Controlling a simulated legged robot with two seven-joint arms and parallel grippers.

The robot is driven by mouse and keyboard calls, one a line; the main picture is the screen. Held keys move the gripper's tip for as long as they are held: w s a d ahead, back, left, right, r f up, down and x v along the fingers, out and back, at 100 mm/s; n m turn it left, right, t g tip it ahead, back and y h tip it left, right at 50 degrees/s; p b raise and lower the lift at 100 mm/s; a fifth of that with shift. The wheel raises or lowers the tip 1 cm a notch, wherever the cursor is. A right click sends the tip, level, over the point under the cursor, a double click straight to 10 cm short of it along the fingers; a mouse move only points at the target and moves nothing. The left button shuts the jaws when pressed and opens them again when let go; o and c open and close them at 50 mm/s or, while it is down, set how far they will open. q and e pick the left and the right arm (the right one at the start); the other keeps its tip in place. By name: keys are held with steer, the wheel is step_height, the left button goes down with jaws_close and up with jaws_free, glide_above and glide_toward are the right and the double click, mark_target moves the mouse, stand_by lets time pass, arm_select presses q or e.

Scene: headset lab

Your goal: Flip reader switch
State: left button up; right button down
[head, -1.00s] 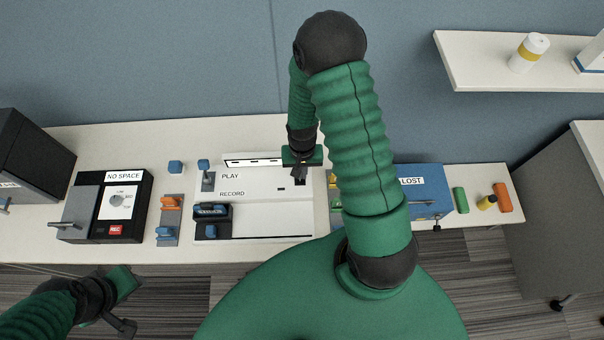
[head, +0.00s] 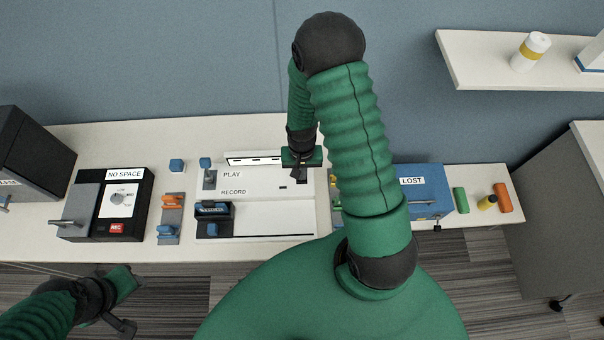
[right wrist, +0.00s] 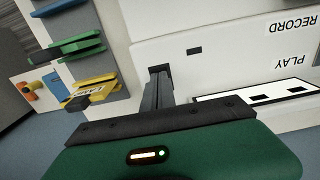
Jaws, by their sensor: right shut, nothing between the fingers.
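The white reader panel (head: 265,215) lies on the bench with PLAY and RECORD labels. A blue-topped lever (head: 205,164) stands at its left, beside PLAY. My right gripper (head: 298,174) is over the panel's right part, with its dark fingers shut and empty. In the right wrist view the shut fingers (right wrist: 155,92) point down at a dark slot (right wrist: 160,70) in the panel; whether they touch it I cannot tell. The slot is mostly hidden behind the fingers. My left gripper (head: 126,305) hangs in front of the bench at the lower left; its jaw opening is unclear.
A black NO SPACE box (head: 122,205) stands left of the panel, next to a grey strip with orange and blue handles (head: 171,218). A blue LOST box (head: 425,190) is at right. Yellow and green handles (right wrist: 88,92) are close beside my right gripper.

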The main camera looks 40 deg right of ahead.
steer(key=shift+a+f, duration=0.15)
steer(key=shift+a, duration=0.1)
arm_select(q)
steer(key=shift+a+f, duration=0.3)
steer(key=shift+a, duration=0.05)
arm_select(e)
steer(key=shift+f, duration=0.1)
arm_select(q)
steer(key=shift+d, duration=0.1)
arm_select(e)
steer(key=shift+d, duration=0.1)
